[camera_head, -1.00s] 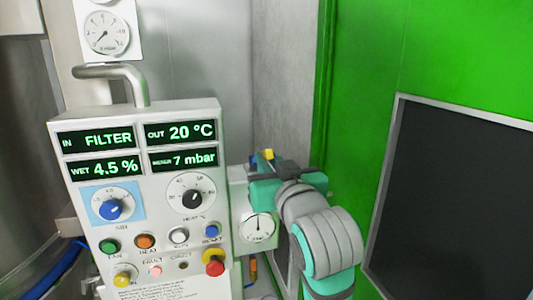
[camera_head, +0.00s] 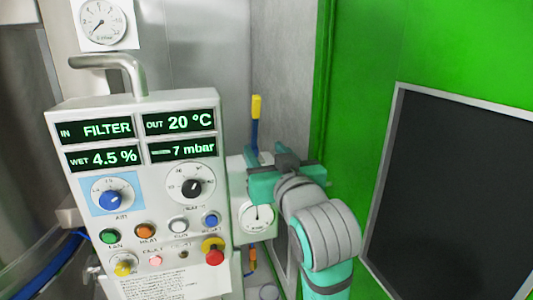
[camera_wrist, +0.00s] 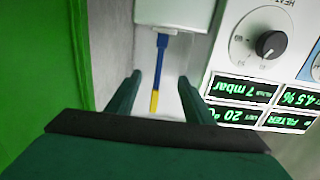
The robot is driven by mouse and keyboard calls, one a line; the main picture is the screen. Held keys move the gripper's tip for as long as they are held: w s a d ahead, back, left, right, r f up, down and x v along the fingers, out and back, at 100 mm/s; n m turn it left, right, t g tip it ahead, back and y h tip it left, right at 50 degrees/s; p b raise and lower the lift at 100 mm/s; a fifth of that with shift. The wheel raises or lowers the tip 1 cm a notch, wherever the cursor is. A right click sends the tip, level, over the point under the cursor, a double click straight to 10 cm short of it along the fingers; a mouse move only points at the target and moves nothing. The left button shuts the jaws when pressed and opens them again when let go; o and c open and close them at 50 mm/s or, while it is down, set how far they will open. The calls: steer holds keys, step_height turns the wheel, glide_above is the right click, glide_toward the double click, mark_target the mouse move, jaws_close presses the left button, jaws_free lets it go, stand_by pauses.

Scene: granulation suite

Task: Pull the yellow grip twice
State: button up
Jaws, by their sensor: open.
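The yellow grip (camera_head: 256,106) tops a blue lever (camera_head: 254,137) that stands nearly upright against the grey wall, right of the control panel. My gripper (camera_head: 268,165) is below the yellow grip in the head view, open and empty. In the wrist view the yellow grip (camera_wrist: 154,101) and the blue lever (camera_wrist: 160,60) appear between my two spread fingers (camera_wrist: 160,80), with clear gaps to both sides. The grip looks apart from the fingers; its depth relative to them is hard to tell. The lever's lower end is hidden behind my gripper in the head view.
The control panel (camera_head: 140,230) with displays, knobs and buttons stands close left of my gripper. A small box with a dial gauge (camera_head: 257,217) sits just below it. A green wall (camera_head: 450,50) with a dark window (camera_head: 460,190) is close on the right.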

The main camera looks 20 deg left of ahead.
steer(key=v, duration=0.9)
steer(key=shift+d, duration=0.1)
stand_by(0.3)
